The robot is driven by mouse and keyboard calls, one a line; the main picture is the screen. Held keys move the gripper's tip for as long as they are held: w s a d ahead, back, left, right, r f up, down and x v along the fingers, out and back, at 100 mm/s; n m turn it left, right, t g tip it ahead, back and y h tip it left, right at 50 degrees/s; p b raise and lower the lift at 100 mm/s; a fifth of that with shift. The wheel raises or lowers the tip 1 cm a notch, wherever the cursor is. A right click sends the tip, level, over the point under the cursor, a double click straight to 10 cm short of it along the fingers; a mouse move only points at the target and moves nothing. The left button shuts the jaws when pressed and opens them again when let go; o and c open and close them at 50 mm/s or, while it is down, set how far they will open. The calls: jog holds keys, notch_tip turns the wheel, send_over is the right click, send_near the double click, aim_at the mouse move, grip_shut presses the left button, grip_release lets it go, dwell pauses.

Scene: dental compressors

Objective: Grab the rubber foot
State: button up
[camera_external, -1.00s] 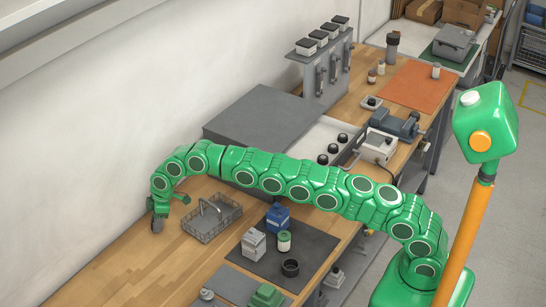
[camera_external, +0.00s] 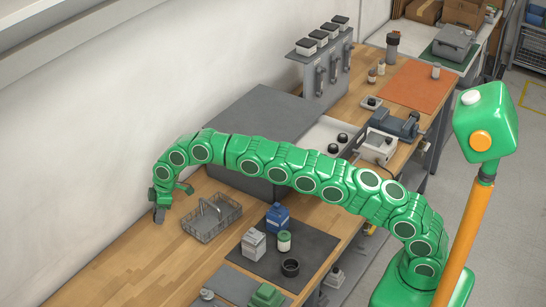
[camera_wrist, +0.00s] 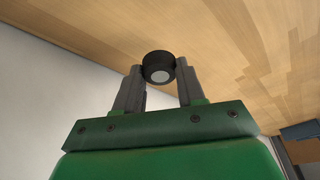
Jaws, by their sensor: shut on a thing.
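The rubber foot (camera_wrist: 158,66) is a small black round piece with a pale grey disc in its end. In the wrist view it sits between the fingertips of my gripper (camera_wrist: 160,78), which is shut on it, with a finger on each side. In the external view my gripper (camera_external: 159,214) is at the far left end of the arm, by the wall side of the wooden bench. The foot cannot be made out there. The wrist view shows wood behind the foot; its exact height above the bench cannot be told.
A grey wire basket (camera_external: 212,219) stands just right of my gripper. A dark mat (camera_external: 285,262) holds a blue container (camera_external: 278,217), a white box (camera_external: 253,243), a green-lidded jar (camera_external: 284,241) and a black ring (camera_external: 290,267). Bare bench (camera_external: 120,270) lies at the front left.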

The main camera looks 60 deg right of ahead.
jog(key=s+d+r, duration=0.4)
jog(key=s+r, duration=0.4)
jog(key=s, duration=0.3)
jog(key=shift+s, duration=0.35)
